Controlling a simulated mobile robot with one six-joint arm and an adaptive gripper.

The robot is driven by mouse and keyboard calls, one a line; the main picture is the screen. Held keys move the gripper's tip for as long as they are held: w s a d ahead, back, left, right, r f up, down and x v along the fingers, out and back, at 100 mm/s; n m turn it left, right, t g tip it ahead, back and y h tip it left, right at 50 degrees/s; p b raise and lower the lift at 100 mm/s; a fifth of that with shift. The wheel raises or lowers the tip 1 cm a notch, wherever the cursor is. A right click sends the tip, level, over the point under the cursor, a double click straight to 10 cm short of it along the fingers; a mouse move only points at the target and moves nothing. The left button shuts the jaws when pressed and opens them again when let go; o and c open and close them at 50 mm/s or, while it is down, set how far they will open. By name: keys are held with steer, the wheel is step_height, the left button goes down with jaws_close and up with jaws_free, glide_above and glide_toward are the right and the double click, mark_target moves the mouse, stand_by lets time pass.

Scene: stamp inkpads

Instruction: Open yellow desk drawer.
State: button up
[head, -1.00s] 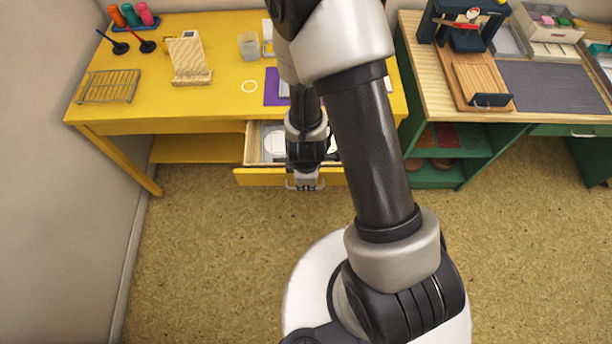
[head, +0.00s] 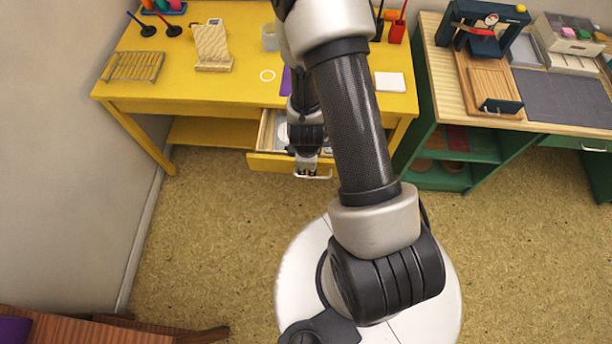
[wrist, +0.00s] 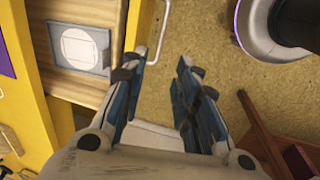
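The yellow desk (head: 215,85) stands at the back left in the head view. Its drawer (head: 268,162) is pulled out, with the interior showing. The drawer's pale handle (head: 314,176) is on the front face. In the wrist view, the drawer's yellow front (wrist: 131,28) and handle (wrist: 168,50) show near my fingertips. My gripper (wrist: 163,62) is open, with a clear gap between its fingers and nothing held. In the head view my gripper (head: 306,168) is at the drawer front by the handle, partly covering it. Whether a finger touches the handle is unclear.
A grey plate with a white round shape (wrist: 82,48) lies in the drawer. A green desk (head: 440,178) stands to the right. Reddish wooden furniture (head: 80,328) is at the lower left. Speckled floor (head: 220,230) in front of the desk is free.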

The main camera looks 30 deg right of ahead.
mark_target(308, 177)
step_height(308, 177, down, 12)
steer(key=w+d+b, duration=0.1)
steer(key=w+b, duration=0.1)
steer(key=b, duration=0.2)
steer(key=shift+d, duration=0.15)
steer(key=shift+c, duration=0.5)
jaws_close()
